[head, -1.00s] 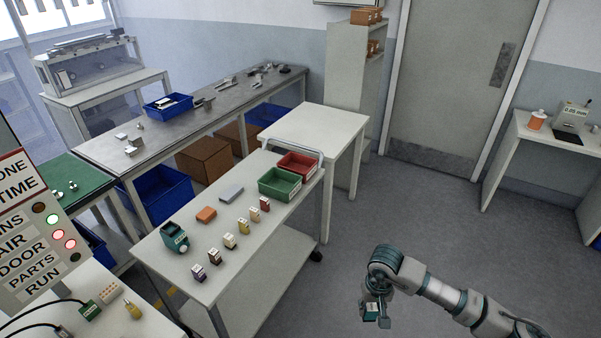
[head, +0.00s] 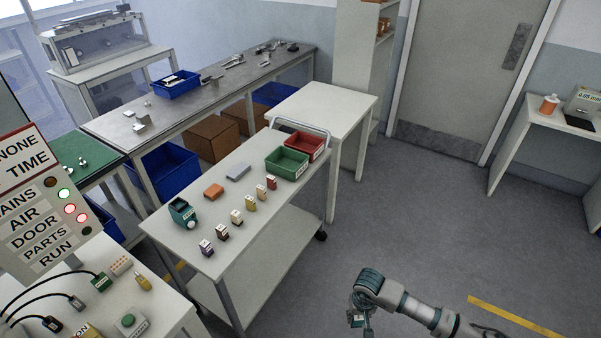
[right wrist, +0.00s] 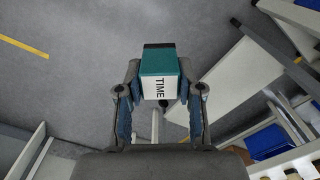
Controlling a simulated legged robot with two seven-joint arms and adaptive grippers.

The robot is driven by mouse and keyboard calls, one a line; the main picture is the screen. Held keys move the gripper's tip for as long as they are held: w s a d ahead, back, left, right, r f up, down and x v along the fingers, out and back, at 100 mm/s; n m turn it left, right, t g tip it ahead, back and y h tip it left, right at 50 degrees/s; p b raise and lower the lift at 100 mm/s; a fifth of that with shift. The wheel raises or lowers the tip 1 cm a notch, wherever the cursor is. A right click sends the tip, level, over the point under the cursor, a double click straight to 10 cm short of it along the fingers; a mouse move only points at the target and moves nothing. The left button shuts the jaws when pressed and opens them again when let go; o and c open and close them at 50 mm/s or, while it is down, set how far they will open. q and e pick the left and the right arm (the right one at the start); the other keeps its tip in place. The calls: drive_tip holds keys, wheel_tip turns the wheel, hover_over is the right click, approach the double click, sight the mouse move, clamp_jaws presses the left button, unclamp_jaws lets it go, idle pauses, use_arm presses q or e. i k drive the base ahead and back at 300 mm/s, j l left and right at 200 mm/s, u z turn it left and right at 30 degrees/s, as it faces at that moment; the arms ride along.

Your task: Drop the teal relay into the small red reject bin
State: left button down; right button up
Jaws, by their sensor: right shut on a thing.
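The teal relay (right wrist: 160,68) with a white face marked "TIME" is between the fingers of my right gripper (right wrist: 161,98) in the right wrist view. In the head view, my right gripper (head: 361,318) hangs over the floor at the bottom, right of the white cart and apart from it, with the relay (head: 355,320) small in its jaws. The small red bin (head: 311,143) stands at the far right end of the cart top, beside the green bin. My left gripper is not in view.
The white cart (head: 210,262) holds the green bin (head: 286,163), several small coloured blocks, an orange block (head: 214,191), a grey block (head: 238,172) and a teal device (head: 183,213). A metal handle (head: 302,127) rises by the red bin. Open floor lies right of the cart.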

sight(305, 147)
drive_tip(key=i+l+u, duration=0.2)
drive_tip(key=u, duration=0.25)
drive_tip(key=i+l+u, duration=0.15)
drive_tip(key=l+u, duration=0.15)
drive_tip(key=u, duration=0.15)
drive_tip(key=i+l+u, duration=0.1)
drive_tip(key=l+u, duration=0.2)
drive_tip(key=u, duration=0.15)
